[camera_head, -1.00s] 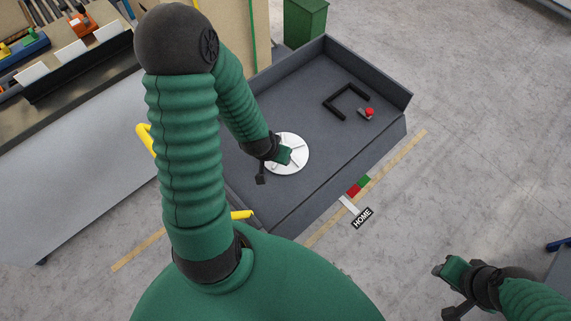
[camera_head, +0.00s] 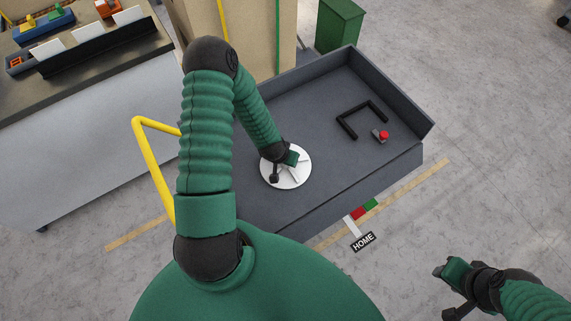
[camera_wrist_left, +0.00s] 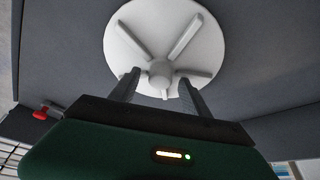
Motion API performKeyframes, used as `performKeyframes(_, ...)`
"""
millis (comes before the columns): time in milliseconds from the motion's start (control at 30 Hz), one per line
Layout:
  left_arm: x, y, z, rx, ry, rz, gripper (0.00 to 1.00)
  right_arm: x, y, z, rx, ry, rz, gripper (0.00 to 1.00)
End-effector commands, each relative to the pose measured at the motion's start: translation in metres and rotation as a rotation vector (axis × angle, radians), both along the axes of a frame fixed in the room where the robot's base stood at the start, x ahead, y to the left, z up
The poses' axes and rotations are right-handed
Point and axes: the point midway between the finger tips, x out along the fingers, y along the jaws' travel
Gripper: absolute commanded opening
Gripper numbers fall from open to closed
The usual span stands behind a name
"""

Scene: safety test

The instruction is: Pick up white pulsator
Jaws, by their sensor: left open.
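The white pulsator (camera_head: 298,174) is a round disc with raised ribs, lying in the grey tray (camera_head: 245,205). My left gripper (camera_head: 292,160) is over it and hides part of it in the head view. In the left wrist view, the pulsator (camera_wrist_left: 205,50) fills the upper middle, with a round hub where its ribs meet. The left gripper's fingers (camera_wrist_left: 157,88) are open, one on each side of the hub. I cannot tell whether they touch it. My right gripper (camera_head: 446,290) is at the lower right, away from the tray.
A black angular handle (camera_head: 345,122) and a red button (camera_head: 384,135) are at the tray's right. The tray has raised walls. A yellow rail (camera_head: 146,165) stands left of it, a workbench (camera_head: 80,140) farther left, and a green bin (camera_head: 340,25) behind.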

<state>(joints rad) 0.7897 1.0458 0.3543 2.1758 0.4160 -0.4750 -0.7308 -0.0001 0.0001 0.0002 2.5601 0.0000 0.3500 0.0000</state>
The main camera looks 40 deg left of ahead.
Motion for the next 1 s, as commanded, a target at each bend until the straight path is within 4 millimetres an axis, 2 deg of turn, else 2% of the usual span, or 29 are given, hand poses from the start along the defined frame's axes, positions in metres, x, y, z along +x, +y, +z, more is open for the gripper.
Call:
performKeyframes(100, -0.0007, 0.0002, 0.0009, -0.001, 0.000, 0.000, 0.54, 0.0001, -0.0002, 0.0003, 0.000, 0.000, 0.000, 0.36)
performKeyframes(500, -0.0005, 0.0013, 0.0000, -0.003, 0.001, 0.001, 0.01, 0.0001, -0.0001, 0.0003, 0.000, 0.000, 0.000, 0.36)
performKeyframes(1000, -0.0012, 0.0012, -0.0005, -0.003, 0.002, 0.001, 0.00, 0.0001, -0.0001, 0.0001, 0.000, 0.000, 0.000, 0.36)
